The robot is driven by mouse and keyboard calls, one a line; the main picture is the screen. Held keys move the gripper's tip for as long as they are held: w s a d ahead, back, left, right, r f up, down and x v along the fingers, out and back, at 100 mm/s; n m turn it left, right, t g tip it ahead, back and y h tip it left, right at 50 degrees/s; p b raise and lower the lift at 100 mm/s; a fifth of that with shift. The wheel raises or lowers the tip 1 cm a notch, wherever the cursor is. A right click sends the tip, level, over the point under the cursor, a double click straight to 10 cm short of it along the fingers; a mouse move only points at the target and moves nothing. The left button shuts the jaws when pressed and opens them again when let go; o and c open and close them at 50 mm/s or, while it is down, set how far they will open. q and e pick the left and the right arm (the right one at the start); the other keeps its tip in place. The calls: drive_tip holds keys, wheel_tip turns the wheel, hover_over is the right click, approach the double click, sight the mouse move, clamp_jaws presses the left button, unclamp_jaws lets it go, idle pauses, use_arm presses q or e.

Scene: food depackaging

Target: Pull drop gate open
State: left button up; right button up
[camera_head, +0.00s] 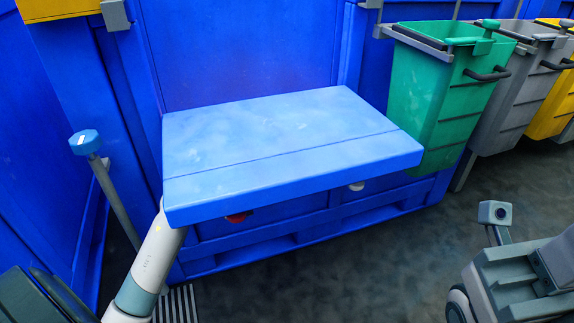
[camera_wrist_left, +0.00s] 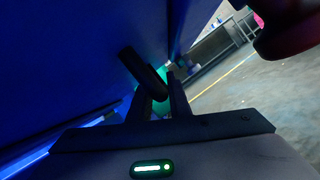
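The drop gate (camera_head: 285,145) is a wide light-blue panel on the front of a large blue bin (camera_head: 235,50). It juts out toward me, close to level, with its top face showing. My left arm reaches up to its near left corner, and the gate hides my left gripper in the head view. In the left wrist view, the left gripper's dark fingers (camera_wrist_left: 161,104) stand beside a dark bar (camera_wrist_left: 140,70), which looks like a handle against a blue surface. Whether they grip it is unclear.
A green bin (camera_head: 440,95), a grey bin (camera_head: 510,90) and a yellow bin (camera_head: 555,105) stand at the right. A blue-topped post (camera_head: 85,143) is at the left. A red part (camera_head: 238,217) shows under the gate. Dark floor (camera_head: 330,275) lies open in front.

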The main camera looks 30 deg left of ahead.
use_arm(q)
drive_tip(key=shift+r, duration=0.15)
drive_tip(key=p+v, duration=0.1)
drive_tip(key=v, duration=1.1)
drive_tip(key=shift+p, duration=0.35)
